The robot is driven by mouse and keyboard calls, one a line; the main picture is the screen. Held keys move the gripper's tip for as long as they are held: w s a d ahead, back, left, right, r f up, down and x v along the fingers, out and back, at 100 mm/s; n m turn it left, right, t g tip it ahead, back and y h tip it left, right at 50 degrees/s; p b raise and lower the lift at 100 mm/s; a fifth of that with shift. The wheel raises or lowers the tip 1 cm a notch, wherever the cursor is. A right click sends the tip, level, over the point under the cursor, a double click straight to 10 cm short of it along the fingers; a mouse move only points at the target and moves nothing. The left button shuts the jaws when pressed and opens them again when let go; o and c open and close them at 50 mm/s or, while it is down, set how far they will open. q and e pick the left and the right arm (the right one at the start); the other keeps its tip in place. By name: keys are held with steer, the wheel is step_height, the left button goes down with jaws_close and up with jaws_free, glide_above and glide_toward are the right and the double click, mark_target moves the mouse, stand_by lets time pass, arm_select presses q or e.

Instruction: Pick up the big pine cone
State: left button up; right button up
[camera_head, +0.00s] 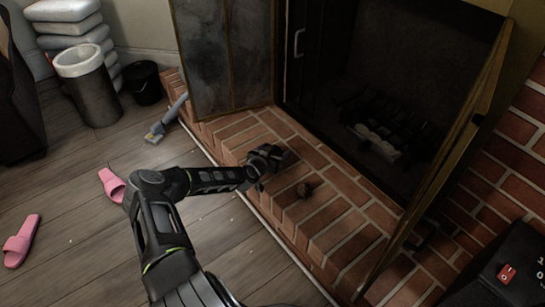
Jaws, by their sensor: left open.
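A small brown pine cone (304,190) lies on the brick hearth (335,225), in front of the open fireplace. My left gripper (284,160) is over the hearth, a little behind and to the left of the cone, apart from it in the picture. It is open, and I see nothing held in it. The fingers are dark and small, so their detail is hard to make out. My right gripper is not in view.
The fireplace doors (225,55) stand open, one at the left and one at the right. A grey-handled brush (166,120) rests by the hearth's left end. Pink slippers (20,240) lie on the wooden floor. A black box (505,270) stands at lower right.

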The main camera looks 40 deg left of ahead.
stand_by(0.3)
arm_select(q)
steer(key=c, duration=1.5)
steer(key=shift+o, duration=0.2)
step_height(320, 180, up, 10)
steer(key=p, duration=0.4)
